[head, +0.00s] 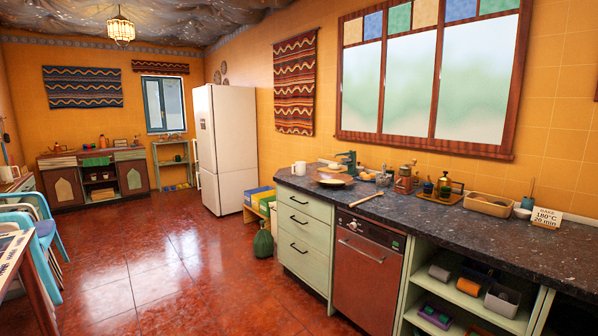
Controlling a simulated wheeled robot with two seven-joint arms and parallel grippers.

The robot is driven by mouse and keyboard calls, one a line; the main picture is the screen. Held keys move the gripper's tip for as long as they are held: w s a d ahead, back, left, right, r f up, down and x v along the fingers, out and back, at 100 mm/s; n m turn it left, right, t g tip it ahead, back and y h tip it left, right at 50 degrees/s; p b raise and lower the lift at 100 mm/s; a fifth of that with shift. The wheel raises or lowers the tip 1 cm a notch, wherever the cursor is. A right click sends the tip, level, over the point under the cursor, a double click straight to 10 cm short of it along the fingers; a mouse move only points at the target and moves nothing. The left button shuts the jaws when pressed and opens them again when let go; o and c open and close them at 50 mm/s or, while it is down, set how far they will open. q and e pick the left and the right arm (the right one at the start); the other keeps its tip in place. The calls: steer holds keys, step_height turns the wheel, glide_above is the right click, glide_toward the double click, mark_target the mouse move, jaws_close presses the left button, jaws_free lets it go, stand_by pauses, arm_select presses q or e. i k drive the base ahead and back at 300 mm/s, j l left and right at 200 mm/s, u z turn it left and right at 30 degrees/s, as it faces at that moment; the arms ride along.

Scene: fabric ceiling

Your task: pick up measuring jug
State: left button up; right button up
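No measuring jug can be made out for certain. A small white mug-like vessel (299,168) stands upright at the far left end of the dark counter (440,212); it is too small to tell if it is the jug. Several small jars and bottles (404,180) stand along the back of the counter, and their kinds are hard to tell. Neither of my grippers shows in the head view.
A pale plate or pan (334,180) and a wooden rolling-pin-like tool (366,199) lie on the counter. A tan tray (488,205) and a sign (546,218) are farther right. Blue chairs (40,232) stand at left. The red floor (170,270) between is clear.

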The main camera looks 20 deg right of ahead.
mark_target(300, 166)
steer(key=i+u, duration=0.2)
steer(key=i, duration=3.75)
steer(key=i+z, duration=0.3)
steer(key=i, duration=0.15)
steer(key=i+j+z, duration=0.3)
steer(key=i, duration=0.15)
steer(key=i+j+z, duration=0.35)
steer(key=i+l, duration=0.1)
